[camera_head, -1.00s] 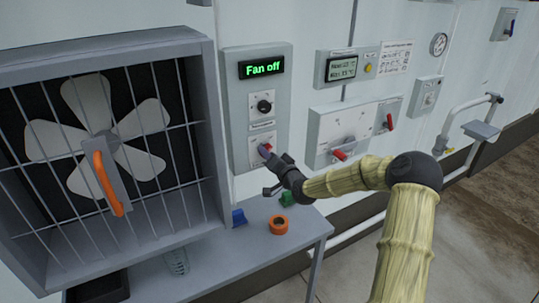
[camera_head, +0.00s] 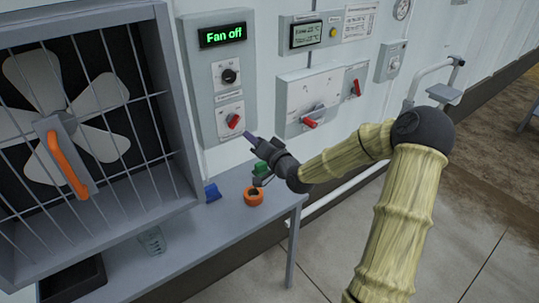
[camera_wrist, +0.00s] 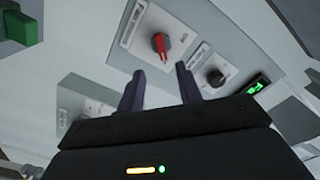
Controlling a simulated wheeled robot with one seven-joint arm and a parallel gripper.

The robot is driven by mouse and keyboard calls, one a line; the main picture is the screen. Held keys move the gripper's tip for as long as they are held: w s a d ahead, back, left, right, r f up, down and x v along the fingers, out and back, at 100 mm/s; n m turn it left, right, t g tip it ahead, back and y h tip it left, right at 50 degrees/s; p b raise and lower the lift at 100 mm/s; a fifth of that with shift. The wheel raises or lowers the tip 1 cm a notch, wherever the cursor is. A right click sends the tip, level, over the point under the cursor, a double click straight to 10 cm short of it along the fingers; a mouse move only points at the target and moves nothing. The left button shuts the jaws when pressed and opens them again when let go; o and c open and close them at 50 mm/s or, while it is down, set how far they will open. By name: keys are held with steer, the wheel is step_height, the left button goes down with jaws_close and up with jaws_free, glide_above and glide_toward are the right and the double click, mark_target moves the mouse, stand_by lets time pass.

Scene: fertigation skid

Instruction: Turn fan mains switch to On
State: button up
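The fan control panel (camera_head: 205,100) is a grey wall box whose green display (camera_head: 222,34) reads "Fan off". Below the display is a black knob (camera_head: 229,76), and below that a red rotary switch (camera_head: 233,121) on a white plate. The red handle sits slantwise. My gripper (camera_head: 250,141) is just to the lower right of the red switch in the head view, apart from it. In the wrist view my gripper (camera_wrist: 160,80) has its two dark fingers spread with nothing between them. The red switch (camera_wrist: 160,47) lies beyond the gap between the fingertips, and the black knob (camera_wrist: 215,77) lies to the right.
A bench (camera_head: 205,232) below holds an orange ring (camera_head: 253,197), a blue block (camera_head: 212,192) and a clear beaker (camera_head: 152,240). A caged fan (camera_head: 75,125) with an orange handle stands left. Another box (camera_head: 307,103) with a red lever is right of the panel.

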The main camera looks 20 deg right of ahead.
steer(key=v, duration=0.7)
steer(key=shift+s+b, duration=0.15)
steer(key=shift+b, duration=0.15)
steer(key=s+a+f+n+g+h+p, duration=0.3)
steer(key=s+a+f+n+g, duration=0.15)
steer(key=s+f+g, duration=0.3)
steer(key=s+r+g+h+p, duration=0.1)
steer(key=s+r+g, duration=0.2)
steer(key=s, duration=0.4)
steer(key=s+r+n+g+h+p, duration=0.1)
steer(key=s+r+g+p, duration=0.1)
steer(key=s, duration=0.6)
steer(key=shift+s+a+r+g+h+p, duration=0.3)
steer(key=shift+a+r+g, duration=0.1)
steer(key=shift+r+g, duration=0.6)
steer(key=shift+o, duration=0.2)
steer(key=shift+f, duration=0.1)
